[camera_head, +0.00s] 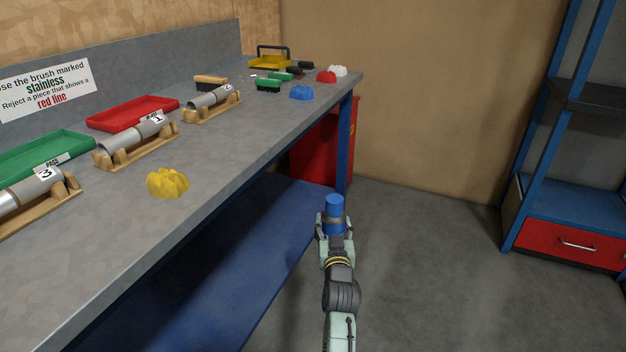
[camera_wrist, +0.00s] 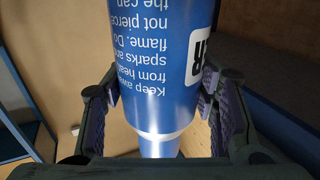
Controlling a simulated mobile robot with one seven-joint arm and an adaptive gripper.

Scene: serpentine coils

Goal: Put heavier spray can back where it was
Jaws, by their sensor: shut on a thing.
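A blue spray can (camera_head: 334,206) is held upright in my gripper (camera_head: 335,225), out over the floor to the right of the workbench. In the wrist view the can (camera_wrist: 160,60) fills the middle, with white warning print upside down and part of a white label with a black letter. Both pads of my gripper (camera_wrist: 160,110) press on its sides. No other spray can shows in either view, and I cannot tell its weight from the pictures.
The grey workbench (camera_head: 220,150) carries numbered metal tubes on wooden cradles, a green tray (camera_head: 45,155), a red tray (camera_head: 132,112) and coloured lumps. Its blue lower shelf (camera_head: 190,270) looks bare. A blue rack with a red drawer (camera_head: 570,245) stands right; the floor between is clear.

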